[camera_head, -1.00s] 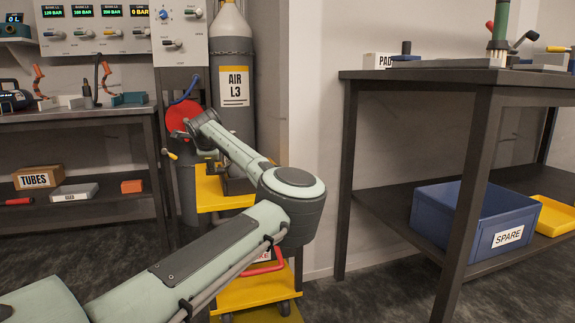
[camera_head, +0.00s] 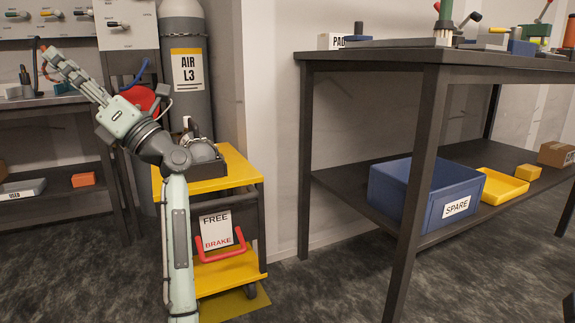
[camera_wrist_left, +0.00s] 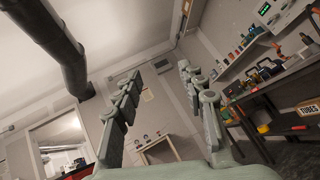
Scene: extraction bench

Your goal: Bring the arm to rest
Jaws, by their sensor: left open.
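My left arm rises in front of the yellow cart in the head view. My right gripper is in neither view.
The yellow cart (camera_head: 240,170) stands beside my arm, with a sign reading FREE and BRAKE (camera_head: 216,230). Behind it is the grey AIR L3 cylinder (camera_head: 187,105). A dark table (camera_head: 400,62) stands right, with a blue SPARE crate (camera_head: 395,187) and yellow tray (camera_head: 503,186) below.

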